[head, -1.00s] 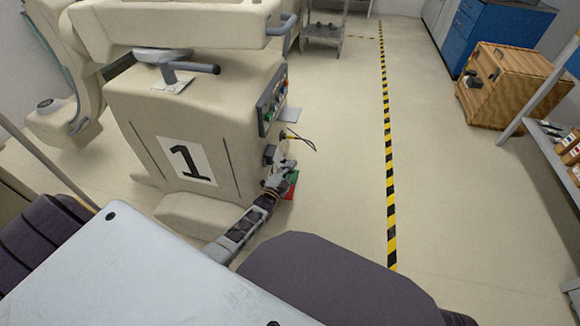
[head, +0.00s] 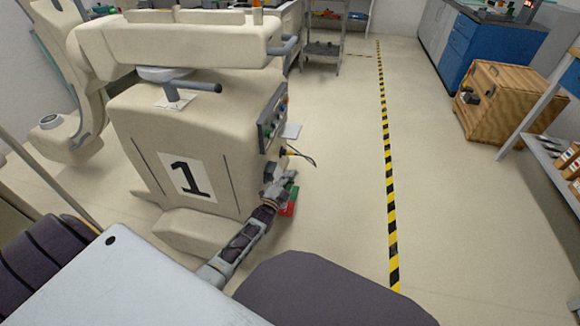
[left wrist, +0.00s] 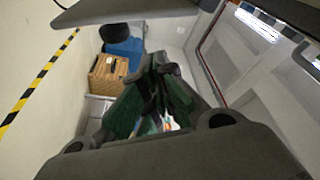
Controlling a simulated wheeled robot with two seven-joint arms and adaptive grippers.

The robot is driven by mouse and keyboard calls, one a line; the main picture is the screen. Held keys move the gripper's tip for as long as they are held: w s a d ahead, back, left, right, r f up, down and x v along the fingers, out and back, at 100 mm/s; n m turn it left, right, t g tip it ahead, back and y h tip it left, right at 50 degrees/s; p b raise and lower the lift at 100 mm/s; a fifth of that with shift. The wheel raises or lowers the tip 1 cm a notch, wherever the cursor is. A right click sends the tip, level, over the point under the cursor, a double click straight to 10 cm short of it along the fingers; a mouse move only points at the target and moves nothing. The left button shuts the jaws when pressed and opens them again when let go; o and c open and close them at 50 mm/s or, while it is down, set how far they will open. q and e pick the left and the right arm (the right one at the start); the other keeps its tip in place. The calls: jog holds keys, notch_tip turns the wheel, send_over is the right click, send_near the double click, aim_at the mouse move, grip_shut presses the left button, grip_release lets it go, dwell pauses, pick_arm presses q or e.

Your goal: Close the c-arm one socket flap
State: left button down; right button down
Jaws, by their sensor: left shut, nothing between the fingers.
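The C-arm one cart (head: 218,145) is a beige covered unit marked with a black 1, standing left of centre in the head view. My left arm reaches up from the bottom to the cart's right side. My left gripper (head: 284,186) is at the low part of that side, small and partly hidden by its own wrist; it is shut and empty. My right gripper is out of view.
A yellow-black floor stripe (head: 390,190) runs along clear floor to the right. A wooden crate (head: 502,100), blue cabinet (head: 470,52) and shelf (head: 550,155) stand farther right.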

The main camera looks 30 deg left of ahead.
pick_arm(q)
jog(key=shift+r, duration=2.95)
